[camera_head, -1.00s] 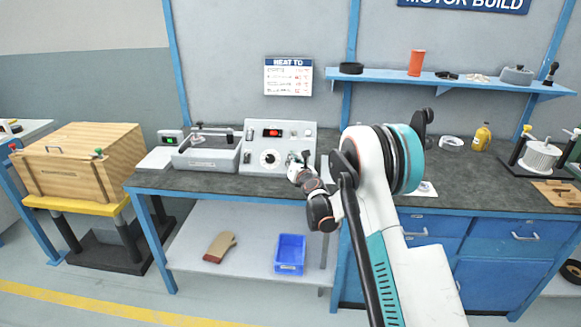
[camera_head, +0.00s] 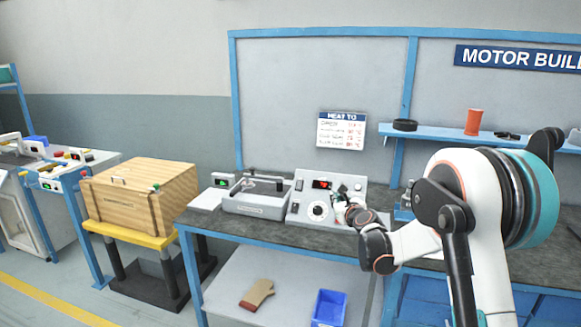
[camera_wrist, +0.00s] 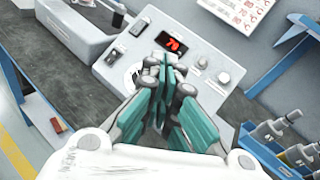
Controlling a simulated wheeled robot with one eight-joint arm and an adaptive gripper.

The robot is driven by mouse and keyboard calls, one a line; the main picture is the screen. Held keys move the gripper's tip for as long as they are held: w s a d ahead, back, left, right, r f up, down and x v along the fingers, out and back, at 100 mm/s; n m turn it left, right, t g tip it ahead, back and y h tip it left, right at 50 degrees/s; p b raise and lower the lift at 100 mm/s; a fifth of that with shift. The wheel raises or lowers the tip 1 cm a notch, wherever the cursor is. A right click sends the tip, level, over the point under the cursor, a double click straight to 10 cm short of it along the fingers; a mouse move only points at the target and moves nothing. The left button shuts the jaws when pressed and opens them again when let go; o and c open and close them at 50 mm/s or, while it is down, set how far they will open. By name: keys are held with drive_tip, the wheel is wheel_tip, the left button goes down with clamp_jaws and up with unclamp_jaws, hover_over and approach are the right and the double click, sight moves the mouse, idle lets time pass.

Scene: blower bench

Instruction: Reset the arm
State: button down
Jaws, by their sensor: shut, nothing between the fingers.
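My gripper (camera_wrist: 164,85) is shut and empty in the wrist view, its teal-padded fingers together in front of the grey control box (camera_wrist: 165,45). The box has a red lit display (camera_wrist: 171,42), which reads about 70, a dial partly hidden by my fingers, and switches. In the head view my arm reaches in from the right, and my gripper (camera_head: 341,200) is just in front of the right part of the control box (camera_head: 328,186). I cannot tell whether it touches the box.
A grey tray unit (camera_head: 255,203) stands left of the box on the dark bench. A wooden crate (camera_head: 140,200) sits on a yellow-topped stand further left. A blue shelf (camera_head: 440,134) is above right.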

drive_tip(key=s+a+r+n+g, duration=0.2)
drive_tip(key=s+r+n, duration=0.3)
drive_tip(key=s+n, duration=0.5)
drive_tip(key=s+a+r+n+g, duration=0.15)
drive_tip(key=s+r+n, duration=0.5)
drive_tip(key=s, duration=0.85)
drive_tip(key=s+d+f+n+g+h, duration=0.1)
drive_tip(key=s+d+f+n, duration=0.1)
drive_tip(key=s+n, duration=0.3)
drive_tip(key=s+d+f+n+g+h, duration=0.1)
drive_tip(key=s+n, duration=0.4)
drive_tip(key=s, duration=0.9)
drive_tip(key=s+d+f+n+g+h, duration=0.1)
drive_tip(key=s+f+n, duration=0.4)
drive_tip(key=s, duration=0.5)
drive_tip(key=shift+s+d+f+g, duration=0.15)
drive_tip(key=shift+d+f+g, duration=0.2)
drive_tip(key=shift+d+g, duration=0.65)
drive_tip(key=shift+a, duration=0.1)
